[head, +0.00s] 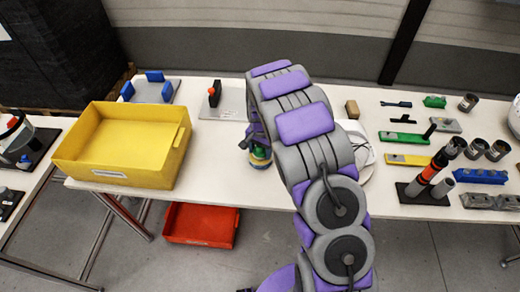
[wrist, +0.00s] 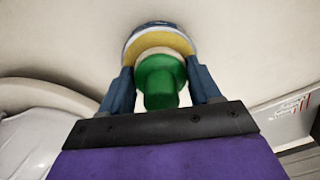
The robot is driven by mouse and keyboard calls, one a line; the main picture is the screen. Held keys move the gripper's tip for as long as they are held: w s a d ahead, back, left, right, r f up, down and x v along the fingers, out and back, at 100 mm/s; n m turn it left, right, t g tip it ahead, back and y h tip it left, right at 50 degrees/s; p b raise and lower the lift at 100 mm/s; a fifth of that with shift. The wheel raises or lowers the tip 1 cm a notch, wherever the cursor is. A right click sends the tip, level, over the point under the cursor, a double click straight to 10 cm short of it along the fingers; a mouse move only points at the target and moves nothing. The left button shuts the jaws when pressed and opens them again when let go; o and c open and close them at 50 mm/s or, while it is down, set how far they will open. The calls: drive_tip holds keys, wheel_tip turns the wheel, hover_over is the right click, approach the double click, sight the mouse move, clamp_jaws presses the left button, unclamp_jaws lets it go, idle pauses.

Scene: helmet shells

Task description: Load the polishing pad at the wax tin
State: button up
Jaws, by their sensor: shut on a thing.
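My gripper (wrist: 160,88) is shut on the green handle of the polishing pad (wrist: 160,80). A pale disc shows under the handle. Directly beyond the pad in the wrist view is the round wax tin (wrist: 132,44), with yellow wax inside a dark blue-grey rim. The pad overlaps the wax and hides part of it; I cannot tell whether it presses on it. In the head view, my gripper (head: 252,140) is low over the white table, mostly hidden by my arm. The tin (head: 260,163) shows only in part beneath it.
A yellow bin (head: 122,172) stands left of my gripper on the table (head: 225,185). A grey plate with a red-topped black post (head: 213,94) is behind. A pale round object (head: 366,160) is partly hidden right of my arm. Several tools and blocks crowd the right side.

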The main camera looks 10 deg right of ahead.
drive_tip(key=shift+f, duration=0.35)
drive_tip(key=shift+s+f+p, duration=0.25)
drive_tip(key=shift+p, duration=0.25)
idle(2.6)
drive_tip(key=shift+r, duration=0.1)
drive_tip(key=shift+w+r+p, duration=0.15)
drive_tip(key=shift+r+p, duration=0.15)
drive_tip(key=shift+r, duration=0.3)
drive_tip(key=shift+w+r+p, duration=0.1)
drive_tip(key=shift+r+p, duration=1)
drive_tip(key=shift+r, duration=1.9)
